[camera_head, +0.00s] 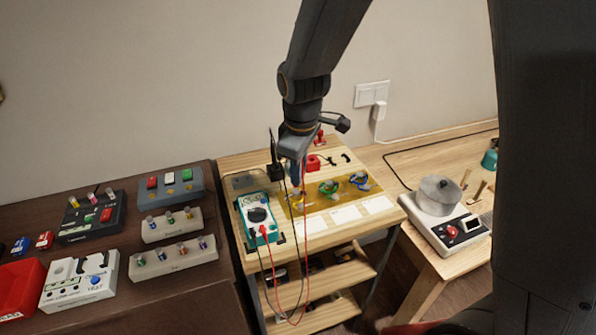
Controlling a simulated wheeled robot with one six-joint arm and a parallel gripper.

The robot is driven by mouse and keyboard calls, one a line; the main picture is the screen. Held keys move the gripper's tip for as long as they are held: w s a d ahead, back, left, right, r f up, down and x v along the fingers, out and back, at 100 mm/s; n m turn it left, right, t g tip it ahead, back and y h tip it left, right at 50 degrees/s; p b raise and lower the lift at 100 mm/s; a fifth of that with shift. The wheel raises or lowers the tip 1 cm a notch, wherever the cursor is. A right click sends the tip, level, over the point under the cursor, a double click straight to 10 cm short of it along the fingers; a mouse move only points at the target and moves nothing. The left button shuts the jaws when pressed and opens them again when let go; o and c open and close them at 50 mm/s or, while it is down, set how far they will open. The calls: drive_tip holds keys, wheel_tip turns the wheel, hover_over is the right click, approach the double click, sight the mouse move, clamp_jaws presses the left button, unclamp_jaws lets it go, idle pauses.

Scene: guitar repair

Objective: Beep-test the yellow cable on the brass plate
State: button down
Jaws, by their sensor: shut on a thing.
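The brass plate (316,195) lies on the wooden bench. The yellow cable (297,201) is coiled at its left end, with a green cable (328,187) and a blue-green cable (359,181) to its right. A teal multimeter (258,217) stands at the plate's left, its display too small to read. My gripper (296,163) is above the yellow cable, shut on a slim thing that looks like a test probe. The probe points down toward the yellow cable; I cannot tell whether its tip touches. A red lead (305,235) runs near the gripper. My gripper partly hides the probe.
A black holder (275,172) and a red block (313,163) stand behind the plate. White cards (345,214) lie in front of it. A scale-like device with a pot (440,210) is on the right table. Switch boxes (90,215) fill the dark cabinet at left.

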drive_tip(key=shift+f, duration=0.5)
idle(3.2)
wheel_tip(320, 180, up, 6)
drive_tip(key=p, duration=0.5)
drive_tip(key=shift+r, duration=0.1)
